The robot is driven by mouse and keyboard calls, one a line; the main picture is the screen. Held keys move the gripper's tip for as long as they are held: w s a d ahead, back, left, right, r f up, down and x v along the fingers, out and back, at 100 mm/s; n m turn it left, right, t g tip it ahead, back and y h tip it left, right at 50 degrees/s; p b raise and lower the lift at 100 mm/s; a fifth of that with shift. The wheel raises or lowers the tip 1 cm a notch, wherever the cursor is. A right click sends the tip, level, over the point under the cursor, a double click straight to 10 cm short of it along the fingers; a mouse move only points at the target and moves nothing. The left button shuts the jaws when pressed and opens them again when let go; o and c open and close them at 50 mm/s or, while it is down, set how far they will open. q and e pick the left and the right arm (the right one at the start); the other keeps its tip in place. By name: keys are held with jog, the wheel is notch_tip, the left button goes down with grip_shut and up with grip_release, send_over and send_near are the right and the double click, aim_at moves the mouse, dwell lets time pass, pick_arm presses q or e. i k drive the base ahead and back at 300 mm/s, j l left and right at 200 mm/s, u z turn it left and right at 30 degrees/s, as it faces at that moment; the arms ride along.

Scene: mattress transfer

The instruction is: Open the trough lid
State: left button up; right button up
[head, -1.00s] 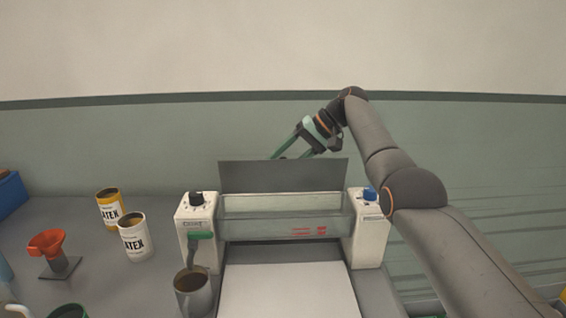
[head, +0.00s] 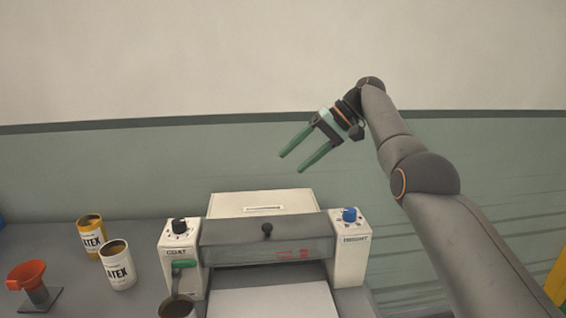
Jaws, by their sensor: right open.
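The grey trough lid (head: 228,231) lies down over the trough, between the two white end housings of the machine. A small dark knob (head: 267,230) stands on the lid. The clear trough front (head: 240,252), with red print, shows below the lid. My right gripper (head: 291,162) has green fingers spread apart with nothing between them. It is in the air above and behind the machine, clear of the lid and knob. The trough's inside is hidden by the lid. My left gripper is not in view.
The left housing has a black dial (head: 180,227) and a green handle (head: 183,264); the right has a blue knob (head: 349,215).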

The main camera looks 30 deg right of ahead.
aim_at(216, 232)
jog(key=k+l, duration=0.1)
jog(key=l, duration=0.25)
jog(key=k+l, duration=0.15)
jog(key=l, duration=0.15)
jog(key=k+l, duration=0.1)
jog(key=l, duration=0.25)
jog(key=k+l, duration=0.15)
jog(key=l, duration=0.15)
